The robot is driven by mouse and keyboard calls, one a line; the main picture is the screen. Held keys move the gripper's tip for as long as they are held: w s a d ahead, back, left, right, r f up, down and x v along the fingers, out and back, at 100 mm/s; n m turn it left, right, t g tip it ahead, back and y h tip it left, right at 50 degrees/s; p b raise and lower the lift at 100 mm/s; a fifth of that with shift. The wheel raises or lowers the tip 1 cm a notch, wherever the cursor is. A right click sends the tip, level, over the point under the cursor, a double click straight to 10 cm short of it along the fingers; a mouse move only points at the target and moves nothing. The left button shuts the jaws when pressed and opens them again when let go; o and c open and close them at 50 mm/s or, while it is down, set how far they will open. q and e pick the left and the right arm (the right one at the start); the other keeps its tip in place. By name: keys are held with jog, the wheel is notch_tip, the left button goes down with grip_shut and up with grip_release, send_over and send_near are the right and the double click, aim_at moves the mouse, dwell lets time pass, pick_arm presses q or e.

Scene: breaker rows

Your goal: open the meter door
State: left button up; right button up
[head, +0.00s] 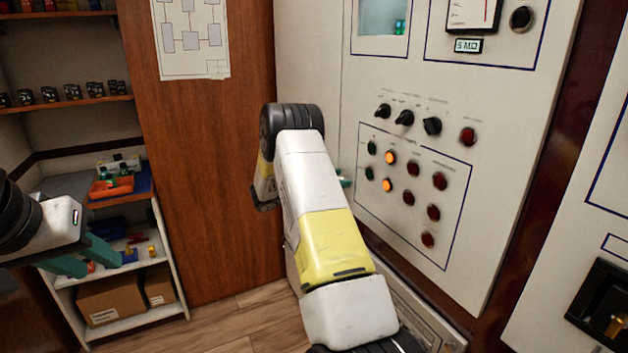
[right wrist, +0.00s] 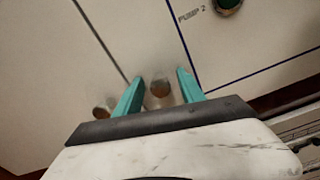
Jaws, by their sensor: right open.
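The meter door is a pale panel (head: 468,95) with a meter (head: 472,14) near its top and a thin seam along its left side; it looks flush at that seam. My right gripper (right wrist: 160,76) is open at the panel's left edge, low down. A small round brownish knob (right wrist: 161,90) sits between its teal fingers, with no visible grip on it. In the head view my right arm hides the knob and most of this gripper; a teal fingertip shows (head: 345,180). My left gripper (head: 88,263) is open and empty at the far left, away from the panel.
Knobs (head: 404,118) and coloured lamps (head: 408,197) stick out from the panel. A second round knob (right wrist: 102,112) is left of the seam. A wooden wall (head: 200,170) and a shelf unit with boxes (head: 110,300) are at left. Another panel with a black latch (head: 602,300) is at right.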

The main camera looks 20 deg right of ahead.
grip_shut()
dwell(1.4)
